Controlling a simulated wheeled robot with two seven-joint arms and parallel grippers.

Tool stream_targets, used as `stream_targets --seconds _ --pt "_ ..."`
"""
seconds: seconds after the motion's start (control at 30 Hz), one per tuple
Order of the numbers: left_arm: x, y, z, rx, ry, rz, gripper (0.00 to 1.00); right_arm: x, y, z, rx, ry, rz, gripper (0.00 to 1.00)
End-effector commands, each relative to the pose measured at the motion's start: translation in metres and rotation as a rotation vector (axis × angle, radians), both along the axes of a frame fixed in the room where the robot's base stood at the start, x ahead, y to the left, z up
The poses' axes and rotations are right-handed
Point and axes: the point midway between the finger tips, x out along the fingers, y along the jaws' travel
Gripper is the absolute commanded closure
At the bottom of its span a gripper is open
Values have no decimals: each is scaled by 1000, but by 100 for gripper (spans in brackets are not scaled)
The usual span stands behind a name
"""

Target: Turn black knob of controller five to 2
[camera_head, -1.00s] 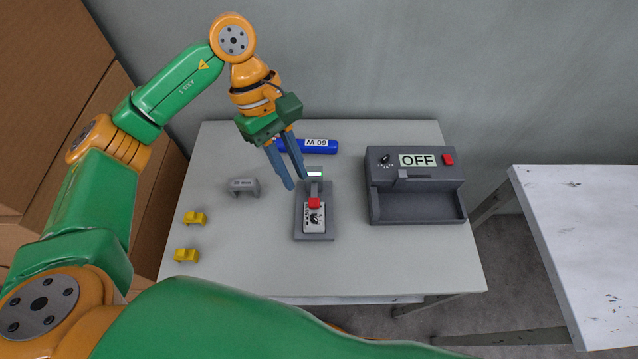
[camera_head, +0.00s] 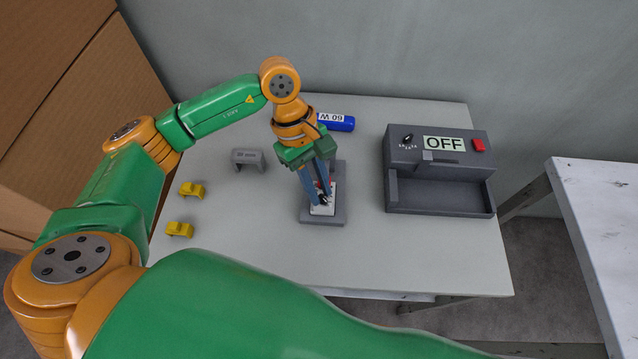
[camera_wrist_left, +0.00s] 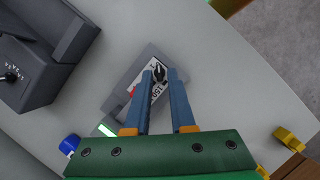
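A small grey controller (camera_head: 338,215) with a white panel, red button and black knob stands in mid-table; its number is not readable. My left gripper (camera_head: 323,201) points down over its panel and hides much of it. In the left wrist view the black knob (camera_wrist_left: 160,72) shows between the two blue fingertips (camera_wrist_left: 161,74), which are apart. Whether they touch it I cannot tell. The knob's setting is too small to read. A larger dark grey box (camera_head: 440,205) at right has its own black knob (camera_head: 407,139), an "OFF" sign and a red button. My right gripper is not in view.
A grey bracket-shaped piece (camera_head: 249,160) and two yellow pieces (camera_head: 191,189) (camera_head: 180,229) lie to the left. The table (camera_head: 250,250) is clear in front. A white table (camera_head: 610,230) stands apart at right.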

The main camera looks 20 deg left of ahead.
Motion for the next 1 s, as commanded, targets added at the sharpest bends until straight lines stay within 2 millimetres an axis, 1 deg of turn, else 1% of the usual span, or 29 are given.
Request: stream_targets --seconds 0.1,0.23,0.27,0.3,0.33,0.37,1.0 --pt "-1 -2 -4 -1 0 -1 78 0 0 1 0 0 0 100" --pt "-1 -2 -4 -2 -1 -1 78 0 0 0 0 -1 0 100" --pt "-1 -2 -4 -2 -1 -1 80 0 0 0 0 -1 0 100" --pt "-1 -2 -4 -2 -1 -1 91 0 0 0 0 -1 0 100" --pt "-1 -2 -4 -2 -1 -1 99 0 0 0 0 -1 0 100" --pt "-1 -2 -4 -2 -1 -1 100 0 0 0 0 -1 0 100" --pt "-1 -1 -4 -2 -1 47 100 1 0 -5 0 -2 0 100"
